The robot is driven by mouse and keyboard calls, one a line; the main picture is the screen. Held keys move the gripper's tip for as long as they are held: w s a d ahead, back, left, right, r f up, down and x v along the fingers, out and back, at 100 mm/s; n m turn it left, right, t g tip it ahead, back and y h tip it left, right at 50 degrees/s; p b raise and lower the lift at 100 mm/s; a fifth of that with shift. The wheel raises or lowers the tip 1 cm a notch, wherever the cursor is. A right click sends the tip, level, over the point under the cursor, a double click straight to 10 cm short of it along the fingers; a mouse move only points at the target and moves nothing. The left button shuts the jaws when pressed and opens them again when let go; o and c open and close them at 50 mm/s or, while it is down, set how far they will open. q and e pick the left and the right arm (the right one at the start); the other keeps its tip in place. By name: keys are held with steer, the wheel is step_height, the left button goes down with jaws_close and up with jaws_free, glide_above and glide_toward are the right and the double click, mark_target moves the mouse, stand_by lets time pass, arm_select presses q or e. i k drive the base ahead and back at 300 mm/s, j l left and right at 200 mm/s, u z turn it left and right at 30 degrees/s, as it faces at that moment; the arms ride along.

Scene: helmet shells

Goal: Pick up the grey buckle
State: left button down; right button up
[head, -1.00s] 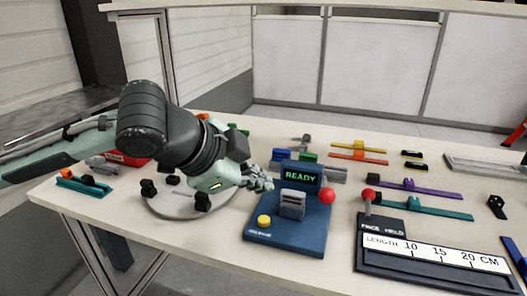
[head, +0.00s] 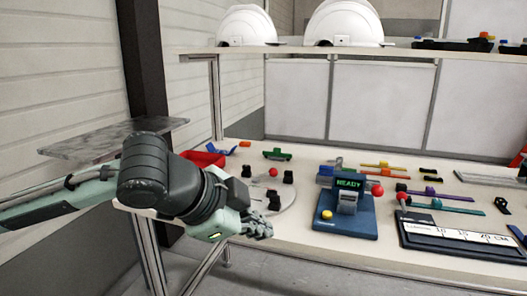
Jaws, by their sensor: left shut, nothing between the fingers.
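My left gripper (head: 262,228) is shut and empty, in front of the bench's near edge and left of the blue machine (head: 328,220). I cannot make out a loose grey buckle for certain. A grey block (head: 347,203) stands upright on the blue machine, below its lit READY display (head: 349,184); I cannot tell whether it is a buckle. A round grey plate (head: 288,196) with black blocks lies behind the gripper and is partly hidden by it. My right gripper is not in view.
A red tray (head: 207,157) and a green part (head: 277,154) lie at the bench's back left. Coloured strips and a black length gauge (head: 430,240) are on the right. White helmet shells (head: 345,22) stand on the shelf (head: 300,50) above.

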mark_target(345, 197)
steer(key=k+j, duration=0.45)
steer(key=j, duration=0.15)
steer(key=k+j, duration=0.45)
steer(key=j, duration=0.2)
